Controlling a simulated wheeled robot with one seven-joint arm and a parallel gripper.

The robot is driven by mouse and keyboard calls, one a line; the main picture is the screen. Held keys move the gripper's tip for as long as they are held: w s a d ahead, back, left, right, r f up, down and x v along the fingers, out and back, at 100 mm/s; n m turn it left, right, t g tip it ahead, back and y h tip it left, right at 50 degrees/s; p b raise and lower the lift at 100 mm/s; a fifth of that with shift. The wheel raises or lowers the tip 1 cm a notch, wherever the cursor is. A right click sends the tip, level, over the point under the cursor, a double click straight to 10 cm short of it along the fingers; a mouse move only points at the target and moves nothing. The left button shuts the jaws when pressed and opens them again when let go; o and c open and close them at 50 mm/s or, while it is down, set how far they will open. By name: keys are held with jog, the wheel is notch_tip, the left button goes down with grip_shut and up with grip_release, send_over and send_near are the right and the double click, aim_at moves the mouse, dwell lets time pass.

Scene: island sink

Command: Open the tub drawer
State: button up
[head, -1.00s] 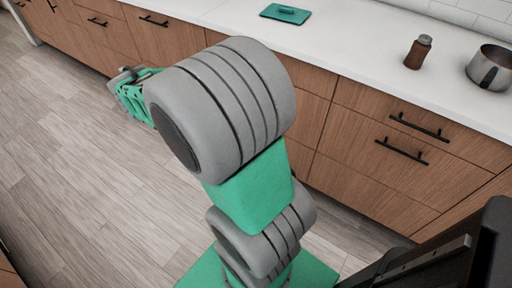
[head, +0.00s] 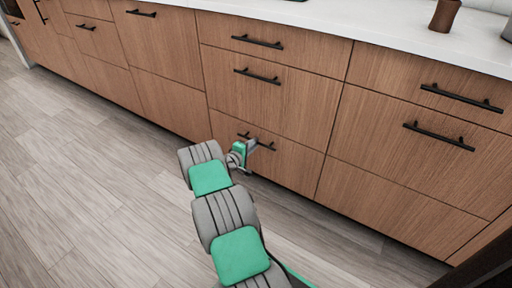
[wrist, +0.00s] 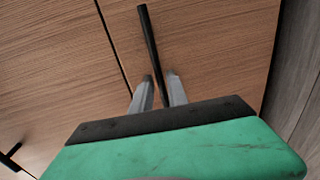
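My gripper (head: 252,146) is at the black bar handle (head: 266,146) of the bottom drawer (head: 290,158) in the middle cabinet column. This wooden drawer front looks closed, flush with the fronts around it. In the wrist view, the handle (wrist: 149,40) runs between the two grey fingers of my gripper (wrist: 162,80). The fingers are apart, one on each side of the bar, with small gaps visible. Part of the handle is hidden by the gripper. No label shows which drawer is the tub drawer.
Two more drawers with black handles (head: 257,42) (head: 256,76) are above. Wider drawers (head: 425,140) stand to the right, and more cabinets (head: 165,70) to the left. A white countertop (head: 370,25) runs above. The wooden floor (head: 80,180) in front is clear.

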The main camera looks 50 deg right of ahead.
jog(key=shift+x, duration=1.2)
grip_shut()
dwell(0.5)
